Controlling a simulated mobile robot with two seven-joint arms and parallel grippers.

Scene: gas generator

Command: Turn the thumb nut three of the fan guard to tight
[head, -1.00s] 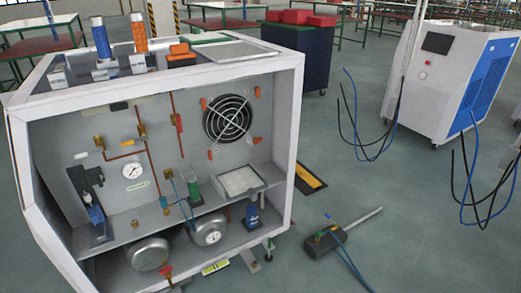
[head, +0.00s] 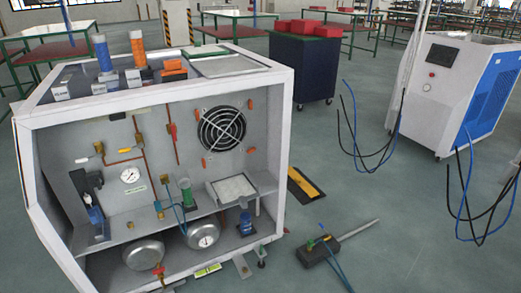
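The fan guard (head: 222,129) is a round black grille with pale rings on the upper right of the cabinet's inner back panel. Small orange thumb nuts sit around it: one at upper left (head: 203,103), one at upper right (head: 250,103), one at lower right (head: 251,150) and one at lower left (head: 205,162). I cannot tell which is number three, nor how tight each is. Neither of my grippers is in view.
The open-fronted white cabinet (head: 284,165) holds a gauge (head: 130,174), copper pipes, a shelf with a tray (head: 233,188), and metal tanks below.

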